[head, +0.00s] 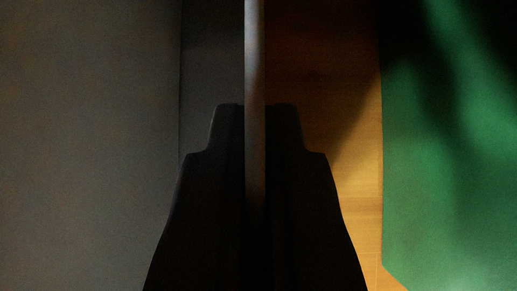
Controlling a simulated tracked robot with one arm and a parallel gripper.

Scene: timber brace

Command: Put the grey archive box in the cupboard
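The grey archive box (90,140) fills the left of the head view at very close range; only part of it shows. A thin pale grey strip (254,50), which looks like the top edge of the box's wall, runs upright down the middle. My gripper (256,112) is dark and points up the picture, with one finger on each side of this strip. The fingers are shut on it with no clear gap. The rest of the box is out of view. I cannot identify the cupboard in this view.
A wooden surface (360,200) shows to the right of my gripper, partly in shadow. A flat green area (450,190) lies at the far right, with dark shadows across its upper part. I cannot tell what it is.

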